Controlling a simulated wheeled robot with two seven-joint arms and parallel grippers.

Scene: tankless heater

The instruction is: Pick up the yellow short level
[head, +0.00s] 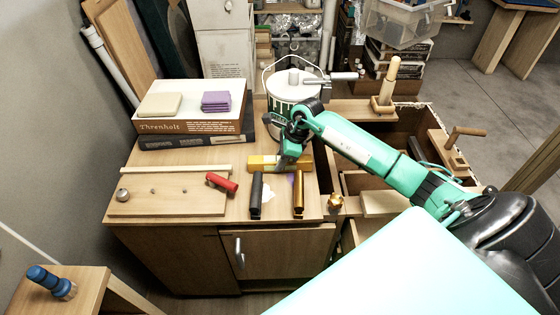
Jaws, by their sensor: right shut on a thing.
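The yellow short level (261,163) lies across the wooden cabinet top, in front of the paint bucket. My right gripper (285,164) reaches down onto it from the upper right and is shut on it. The gripper hides part of the level near its middle. I cannot tell whether the level is lifted off the surface. My left gripper is not in view.
A black bar (257,195), a brass bar (298,194) and a red-handled tool (222,184) lie in front of the level. The paint bucket (291,97) stands close behind. Boxes (190,122) are stacked at the left. An open drawer area lies to the right.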

